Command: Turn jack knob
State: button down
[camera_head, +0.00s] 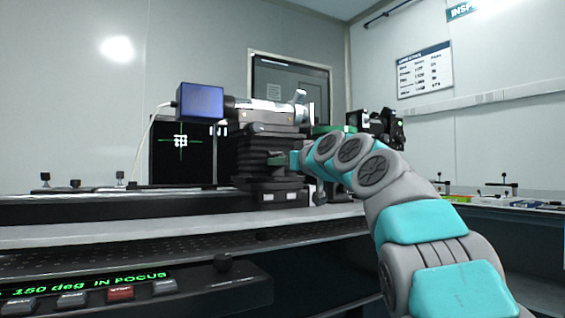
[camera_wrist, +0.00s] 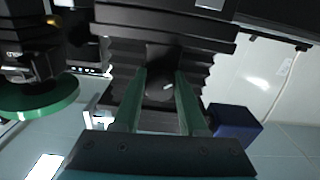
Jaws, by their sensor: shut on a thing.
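The jack (camera_head: 262,168) is a dark, ribbed block on the table, with a microscope-like barrel (camera_head: 268,112) on top. In the wrist view its black ribbed side (camera_wrist: 118,52) fills the upper middle. The jack knob (camera_wrist: 160,92) is a dark round piece with a small light mark. My gripper (camera_wrist: 161,84) has its two green fingers on either side of the knob, shut on it. In the head view my gripper (camera_head: 283,160) reaches the jack's right side; the knob is hidden there.
A blue box (camera_head: 200,102) is at the barrel's left end. A dark screen (camera_head: 182,145) shows a green cross with a white pattern. A front panel display (camera_head: 85,283) reads "150 deg IN FOCUS". A green disc (camera_wrist: 40,102) is close by at left in the wrist view.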

jog(key=shift+m, duration=0.5)
jog(key=shift+c, duration=2.2)
grip_release()
jog(key=shift+s, duration=0.1)
jog(key=b+v, duration=0.2)
jog(key=v, duration=0.5)
jog(key=shift+s+d, duration=0.25)
